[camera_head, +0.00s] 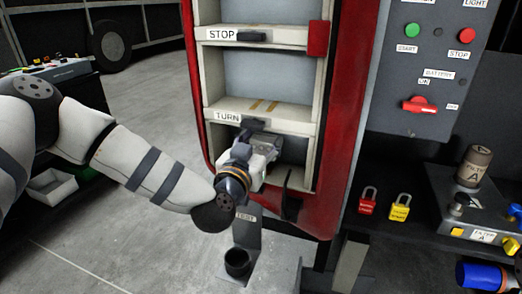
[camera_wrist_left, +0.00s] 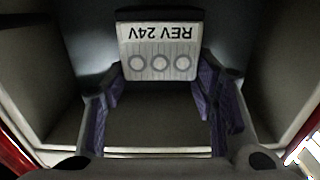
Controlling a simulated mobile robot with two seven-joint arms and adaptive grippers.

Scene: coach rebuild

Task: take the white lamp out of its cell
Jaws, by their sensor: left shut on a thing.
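The white lamp (camera_wrist_left: 160,45), a block marked REV 24V with three round marks, shows in the left wrist view inside its cell. The lettering appears upside down there. My left gripper (camera_wrist_left: 160,84) has its two purple-padded fingers against the lamp's left and right sides, shut on it. In the head view my left gripper (camera_head: 257,152) reaches into the lowest cell, below the TURN label (camera_head: 228,116). It hides most of that cell, and I cannot make out the lamp there. My right gripper is not in view.
The red-framed cabinet (camera_head: 346,120) has further cells above, including one over the STOP label (camera_head: 222,35). Below is a grey stand marked TEST with a dark cup (camera_head: 237,262).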

